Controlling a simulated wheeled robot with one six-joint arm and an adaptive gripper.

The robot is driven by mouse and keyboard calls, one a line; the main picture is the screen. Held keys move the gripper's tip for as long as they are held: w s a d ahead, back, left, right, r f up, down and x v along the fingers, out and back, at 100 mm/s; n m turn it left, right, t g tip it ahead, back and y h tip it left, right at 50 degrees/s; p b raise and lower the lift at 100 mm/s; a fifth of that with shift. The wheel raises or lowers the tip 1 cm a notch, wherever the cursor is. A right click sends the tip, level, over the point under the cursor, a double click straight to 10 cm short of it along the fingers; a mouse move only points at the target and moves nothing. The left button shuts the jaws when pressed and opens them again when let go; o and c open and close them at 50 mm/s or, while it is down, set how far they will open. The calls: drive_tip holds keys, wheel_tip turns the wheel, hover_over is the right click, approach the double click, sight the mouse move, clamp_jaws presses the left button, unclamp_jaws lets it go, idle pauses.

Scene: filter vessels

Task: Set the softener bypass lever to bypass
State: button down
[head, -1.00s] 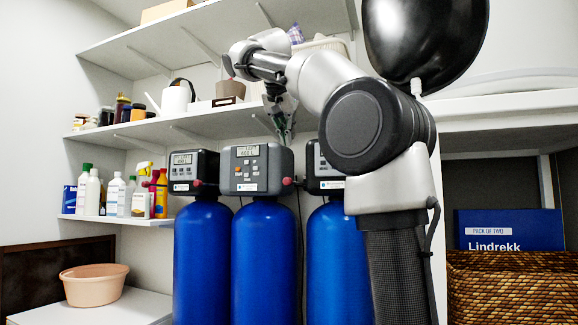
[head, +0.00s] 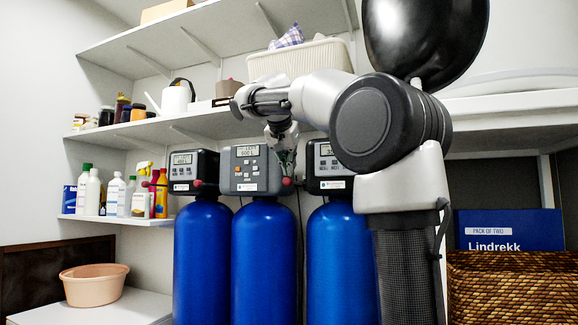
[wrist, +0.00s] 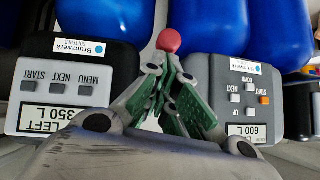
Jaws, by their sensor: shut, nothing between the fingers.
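A round red lever knob (head: 287,181) sits in the gap between the middle control head (head: 249,170) and the right control head (head: 328,165). Its stem is hidden, so its lever position cannot be told. In the wrist view, the red knob (wrist: 168,41) shows just beyond my fingertips. The right head shows there at left (wrist: 70,80), its label seeming to read softener; the 600 L middle head (wrist: 236,95) is at right. My gripper (head: 286,168) points down, shut and empty, just above the knob; contact cannot be told. Its green-padded fingers show in the wrist view (wrist: 168,78).
A left control head (head: 194,172) has red knobs near both sides. Blue tanks (head: 262,260) stand below the heads. Bottles (head: 115,192) stand at left, a woven basket (head: 510,285) at lower right.

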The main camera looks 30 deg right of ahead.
sight(289, 184)
drive_tip(key=shift+f, duration=0.1)
drive_tip(key=f, duration=0.1)
drive_tip(key=f+t+h, duration=0.1)
drive_tip(key=f, duration=0.1)
drive_tip(key=f+t+h, duration=0.1)
drive_tip(key=f, duration=0.1)
drive_tip(key=shift+s+a+f, duration=0.1)
drive_tip(key=shift+s+a, duration=0.15)
wheel_tip(289, 184, down, 10)
drive_tip(key=w+d, duration=0.1)
drive_tip(key=d, duration=0.1)
drive_tip(key=shift+w+r, duration=0.2)
drive_tip(key=shift+w, duration=0.15)
